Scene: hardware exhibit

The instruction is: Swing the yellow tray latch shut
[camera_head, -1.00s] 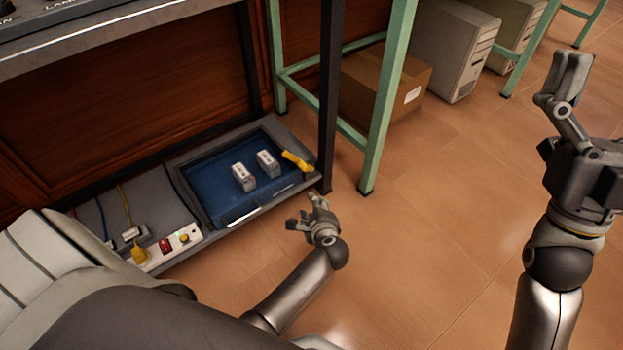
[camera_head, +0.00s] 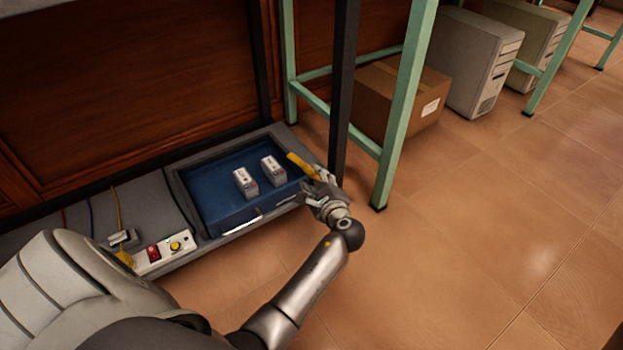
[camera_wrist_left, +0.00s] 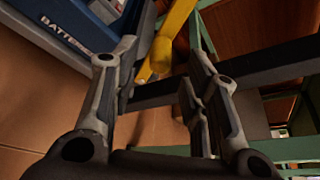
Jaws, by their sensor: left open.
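The yellow latch (camera_head: 302,165) is a short bar at the right end of the blue tray (camera_head: 213,206), slanting out past its right corner. My left gripper (camera_head: 320,186) is at the latch's near end, low beside the tray corner, and partly hides it. In the left wrist view the latch (camera_wrist_left: 172,35) comes down from the top, its lower end in line with the gap between the open fingers (camera_wrist_left: 160,72). Both fingers appear apart from it; exact contact cannot be told. My right gripper is out of view.
Two white battery boxes (camera_head: 245,183) (camera_head: 273,171) stand in the tray. A dark post (camera_head: 343,90) and a green table leg (camera_head: 405,110) rise just right of the gripper. A power strip (camera_head: 163,254) lies left. The floor at right is clear.

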